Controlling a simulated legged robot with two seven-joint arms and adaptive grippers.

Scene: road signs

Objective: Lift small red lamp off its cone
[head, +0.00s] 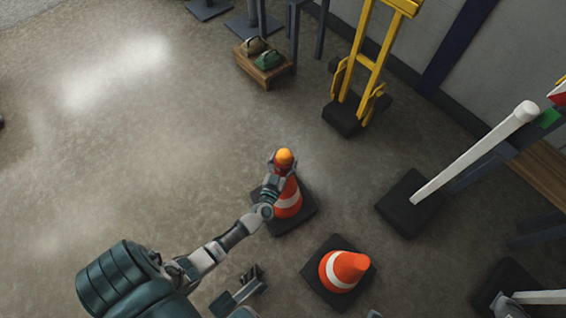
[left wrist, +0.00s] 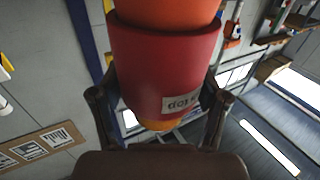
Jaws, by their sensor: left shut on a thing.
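The small red lamp (head: 284,159) with an amber dome is at the top of the rear orange-and-white cone (head: 289,203). My left gripper (head: 279,171) is shut around the lamp's sides. In the left wrist view the lamp's red body (left wrist: 160,65) fills the middle between the two dark fingers, with a small label on it and the amber dome (left wrist: 160,125) below. The cone's orange tip (left wrist: 165,14) meets the red body at the top of that view; I see no gap between them. My right gripper (head: 250,274) seems to show at the bottom, its jaws unclear.
A second cone (head: 345,269) stands in front and right on its dark base. A white post (head: 470,155) on a black base stands right, a yellow hand truck (head: 365,65) behind, and a wooden crate (head: 263,66) at the back. The floor at left is clear.

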